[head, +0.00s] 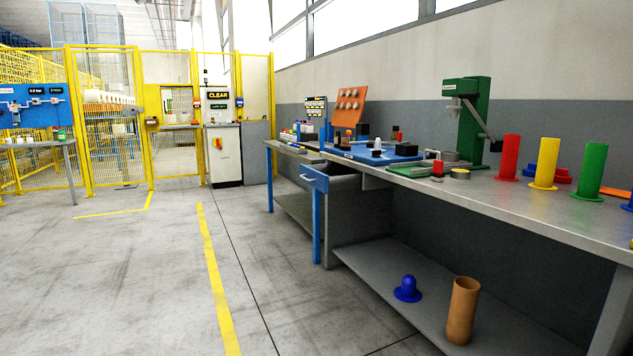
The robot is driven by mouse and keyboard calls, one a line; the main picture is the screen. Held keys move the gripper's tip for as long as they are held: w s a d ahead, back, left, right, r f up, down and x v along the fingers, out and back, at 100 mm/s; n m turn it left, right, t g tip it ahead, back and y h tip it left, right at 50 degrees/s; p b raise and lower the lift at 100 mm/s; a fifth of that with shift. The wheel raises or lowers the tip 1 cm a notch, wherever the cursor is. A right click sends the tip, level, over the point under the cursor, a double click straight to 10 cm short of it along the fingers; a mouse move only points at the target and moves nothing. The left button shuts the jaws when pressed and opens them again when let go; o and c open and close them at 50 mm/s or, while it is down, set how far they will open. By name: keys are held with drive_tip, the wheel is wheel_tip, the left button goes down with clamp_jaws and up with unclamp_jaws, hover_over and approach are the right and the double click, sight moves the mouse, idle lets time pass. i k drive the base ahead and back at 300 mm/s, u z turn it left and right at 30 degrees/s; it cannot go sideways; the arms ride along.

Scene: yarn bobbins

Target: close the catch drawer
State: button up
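The catch drawer appears as a small blue-fronted drawer (314,179) under the top of the long grey workbench (420,192), near its far end. Its front stands out from the bench, and a dark opening shows behind it, so it looks pulled open. What lies inside cannot be made out. A small handle shows on the front. My gripper and arm are not in view.
Red (508,158), yellow (545,164) and green (592,172) bobbins stand on the bench near a green press (474,110). A blue piece (407,289) and a brown tube (462,310) are on the lower shelf. Floor left of the bench is clear.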

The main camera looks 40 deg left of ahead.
sight(326, 177)
drive_tip(key=u, duration=1.5)
